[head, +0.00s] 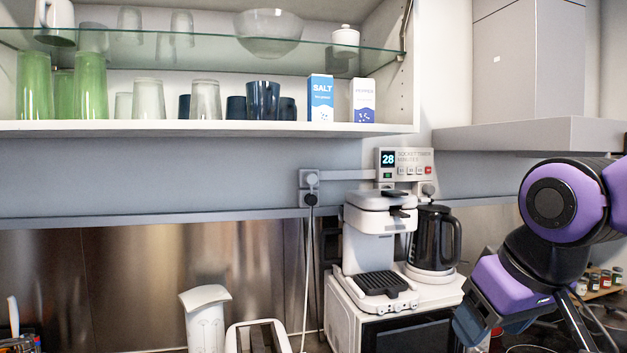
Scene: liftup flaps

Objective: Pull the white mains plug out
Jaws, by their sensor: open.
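A double wall socket (309,188) is on the grey wall strip below the cupboard. A white plug (312,179) appears to sit in its upper outlet, beside a pale strip running right to the socket timer (405,164). A black plug (311,199) sits in the lower outlet, with a pale cable hanging down. Another small plug or knob (428,190) shows under the timer's right end, too small to make out. My gripper (473,322) is low at the right, open, well apart from the socket; its fingertips are partly hidden and nothing is seen in it.
A white coffee machine (378,245) and black kettle (434,238) stand on a white microwave (345,305), below and right of the socket. A toaster (257,338) is at the bottom. The open cupboard shelf (200,129) with glasses overhangs above. The cooker hood (530,137) juts out right.

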